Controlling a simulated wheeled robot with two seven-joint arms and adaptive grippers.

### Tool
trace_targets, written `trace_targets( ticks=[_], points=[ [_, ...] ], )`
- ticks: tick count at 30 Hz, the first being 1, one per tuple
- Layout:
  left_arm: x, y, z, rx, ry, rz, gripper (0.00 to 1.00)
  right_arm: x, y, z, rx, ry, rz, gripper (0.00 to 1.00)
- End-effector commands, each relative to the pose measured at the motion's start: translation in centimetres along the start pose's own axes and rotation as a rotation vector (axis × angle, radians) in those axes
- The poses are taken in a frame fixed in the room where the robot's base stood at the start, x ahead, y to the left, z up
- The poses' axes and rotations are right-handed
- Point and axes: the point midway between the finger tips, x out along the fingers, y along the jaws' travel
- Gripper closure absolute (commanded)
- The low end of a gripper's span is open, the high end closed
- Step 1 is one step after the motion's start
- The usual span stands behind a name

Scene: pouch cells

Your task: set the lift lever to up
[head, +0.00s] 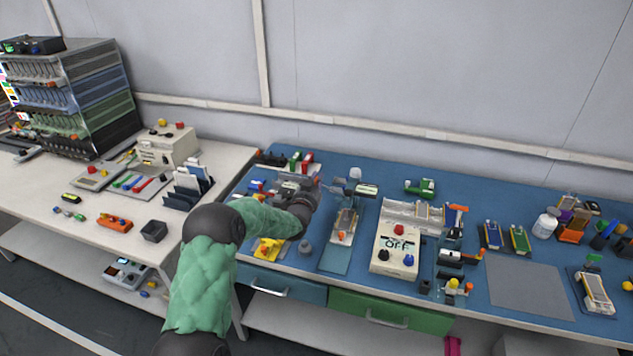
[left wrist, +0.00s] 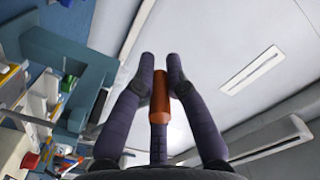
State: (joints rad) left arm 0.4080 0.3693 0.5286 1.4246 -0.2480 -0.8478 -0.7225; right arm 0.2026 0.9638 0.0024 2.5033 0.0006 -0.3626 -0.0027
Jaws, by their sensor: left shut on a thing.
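My left gripper (head: 308,192) is over the left part of the blue mat, beside a small grey station (head: 290,186). In the left wrist view its dark fingers (left wrist: 160,72) are closed around an orange cylindrical grip (left wrist: 160,103), which looks like a lever handle. The gripper and forearm hide the handle and its mount in the head view, so I cannot tell the lever's position there. My right gripper is not in view.
A grey cone-shaped piece (head: 305,247) and a yellow part (head: 267,249) lie near my forearm. A grey pad (head: 528,288) at the right is bare.

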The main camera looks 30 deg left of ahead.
Motion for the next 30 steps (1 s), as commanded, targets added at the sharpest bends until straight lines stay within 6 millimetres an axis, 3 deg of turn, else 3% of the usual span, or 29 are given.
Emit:
trace_targets(
  ticks=[7, 8, 10, 22, 30],
  points=[
    [0.0, -0.1, -0.2, -0.001, 0.003, -0.002, 1.0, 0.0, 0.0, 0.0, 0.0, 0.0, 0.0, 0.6],
    [0.0, -0.1, -0.2, -0.001, 0.004, -0.002, 0.78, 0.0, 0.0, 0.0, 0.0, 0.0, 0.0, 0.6],
    [0.0, -0.1, -0.2, -0.001, 0.003, -0.002, 0.61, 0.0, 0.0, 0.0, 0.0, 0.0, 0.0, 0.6],
    [-0.3, -0.1, -0.1, -0.002, 0.001, -0.001, 0.61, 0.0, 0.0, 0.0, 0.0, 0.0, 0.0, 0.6],
    [-3.8, -0.1, -0.1, -0.001, 0.0, -0.001, 0.61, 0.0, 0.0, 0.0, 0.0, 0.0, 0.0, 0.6]
  ],
)
